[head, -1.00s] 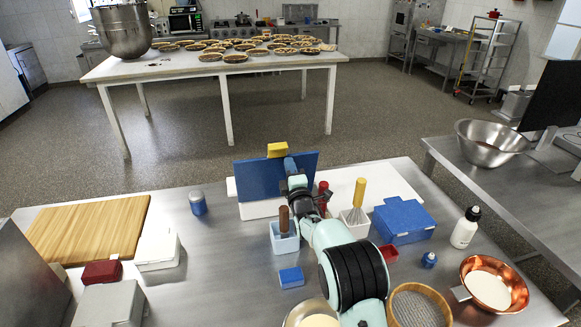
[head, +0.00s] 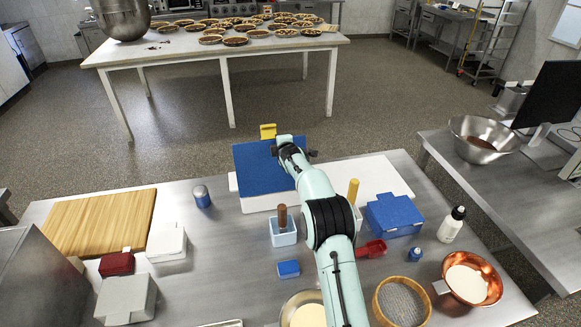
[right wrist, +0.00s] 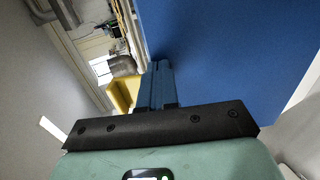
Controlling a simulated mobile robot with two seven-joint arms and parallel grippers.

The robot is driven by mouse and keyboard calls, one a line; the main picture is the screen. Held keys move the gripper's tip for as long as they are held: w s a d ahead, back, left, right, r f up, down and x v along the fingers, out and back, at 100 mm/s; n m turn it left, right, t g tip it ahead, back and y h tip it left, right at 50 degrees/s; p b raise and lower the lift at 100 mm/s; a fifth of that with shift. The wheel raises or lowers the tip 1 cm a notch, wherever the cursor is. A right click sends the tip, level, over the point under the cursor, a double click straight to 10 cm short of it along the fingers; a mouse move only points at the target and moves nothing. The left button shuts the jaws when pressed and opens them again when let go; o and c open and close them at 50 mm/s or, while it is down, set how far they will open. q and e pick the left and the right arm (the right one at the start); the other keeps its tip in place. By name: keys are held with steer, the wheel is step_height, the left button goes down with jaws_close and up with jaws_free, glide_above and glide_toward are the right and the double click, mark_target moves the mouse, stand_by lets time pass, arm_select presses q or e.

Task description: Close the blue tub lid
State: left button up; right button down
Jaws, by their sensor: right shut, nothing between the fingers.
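The blue tub lid (head: 258,170) is a flat blue panel with a yellow tab (head: 268,131) on its far edge. It stands at the far side of the table, and its exact tilt is hard to tell. A white part (head: 262,203) shows below its near edge. My right gripper (head: 280,141) is at the lid's far edge, just right of the tab. In the right wrist view, its closed fingers (right wrist: 158,68) lie beside the lid face (right wrist: 235,55) and the yellow tab (right wrist: 122,96); contact is unclear. My left gripper is not in view.
Near the arm stand a pale blue holder (head: 283,238), a blue box (head: 394,216), a red scoop (head: 371,249), a sieve (head: 401,303) and a copper bowl (head: 470,280). A wooden board (head: 98,222) lies left.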

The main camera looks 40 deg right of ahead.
steer(key=shift+w+d+f+g+y, duration=0.25)
steer(key=shift+w+d+g, duration=0.1)
steer(key=shift+w, duration=0.4)
steer(key=shift+w+d+f+g+y, duration=0.2)
steer(key=shift+w+d+g, duration=0.15)
steer(key=shift+w, duration=0.35)
